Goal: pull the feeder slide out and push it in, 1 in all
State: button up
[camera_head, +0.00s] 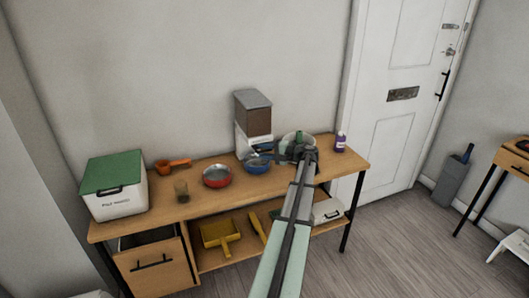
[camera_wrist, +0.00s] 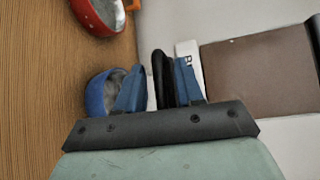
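The feeder has a brown hopper (camera_head: 253,118) over a white base on the table, near the wall. In the wrist view the brown hopper (camera_wrist: 260,70) is at right, beside a white part (camera_wrist: 188,49) with dark lettering. My gripper (camera_wrist: 158,82) is at the feeder's front, low over the table. Its blue fingers are apart, with a dark upright piece (camera_wrist: 162,75), apparently the slide's handle, between them. That piece is close to the right finger, with a pale gap towards the left one. How far the slide is out is hidden.
A blue bowl (camera_head: 257,166) sits below my fingers in front of the feeder. A purple bottle (camera_head: 340,143) stands right.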

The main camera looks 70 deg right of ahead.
grip_shut()
dwell(0.3)
dwell(0.4)
